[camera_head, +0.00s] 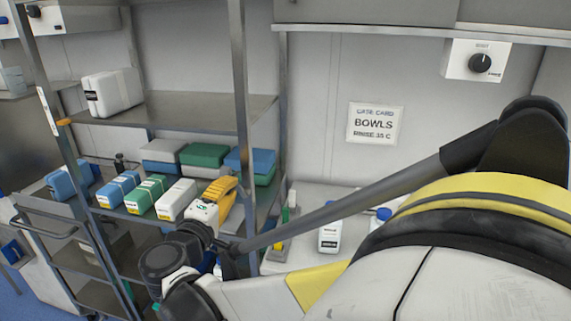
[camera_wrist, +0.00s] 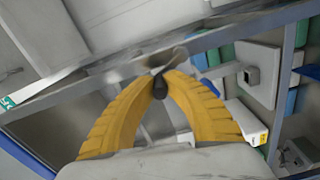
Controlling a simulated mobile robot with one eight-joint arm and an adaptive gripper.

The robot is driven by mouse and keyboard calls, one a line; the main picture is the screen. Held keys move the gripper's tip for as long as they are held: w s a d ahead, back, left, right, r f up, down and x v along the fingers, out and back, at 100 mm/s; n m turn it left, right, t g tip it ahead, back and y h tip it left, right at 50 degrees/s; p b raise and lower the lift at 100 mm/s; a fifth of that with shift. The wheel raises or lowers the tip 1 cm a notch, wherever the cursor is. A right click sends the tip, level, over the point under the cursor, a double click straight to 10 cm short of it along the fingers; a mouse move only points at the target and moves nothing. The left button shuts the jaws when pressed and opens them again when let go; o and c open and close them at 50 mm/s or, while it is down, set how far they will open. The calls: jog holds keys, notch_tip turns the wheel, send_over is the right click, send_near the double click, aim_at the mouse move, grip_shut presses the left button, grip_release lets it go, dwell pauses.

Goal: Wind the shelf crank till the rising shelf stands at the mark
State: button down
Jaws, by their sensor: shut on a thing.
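My gripper (camera_head: 223,187) is at the right front post of the shelf rack, its yellow fingers closed together. In the wrist view the fingertips (camera_wrist: 160,82) are shut on the dark knob of the shelf crank (camera_wrist: 159,90), and a grey crank arm runs up and right from it. In the head view the crank is hidden by the gripper. The rising shelf (camera_head: 180,108) is a grey metal plate, looking level, with a white canister (camera_head: 112,92) on it. An orange piece (camera_head: 63,122) sits at its left front corner by the post, just below a white strip (camera_head: 47,103).
A lower shelf bears blue, green and white packs (camera_head: 147,195) and stacked boxes (camera_head: 203,156) close to my gripper. White bottles (camera_head: 328,237) stand on a counter to the right. A wall card (camera_head: 375,124) reads BOWLS. The upright post (camera_head: 240,90) is close beside the gripper.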

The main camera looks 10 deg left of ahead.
jog(key=shift+a+f+n+b, duration=0.15)
jog(key=shift+a+f+n, duration=0.35)
jog(key=shift+n, duration=1.25)
jog(key=shift+a+f+n+b, duration=0.15)
jog(key=shift+a+f+n, duration=0.3)
jog(key=shift+n, duration=1.35)
jog(key=shift+a+f+n+b, duration=0.25)
jog(key=shift+f+n, duration=0.4)
jog(key=shift+n, duration=1.1)
jog(key=c, duration=1.4)
grip_release()
jog(key=shift+a, duration=0.1)
jog(key=s, duration=1.2)
jog(key=shift+a, duration=0.4)
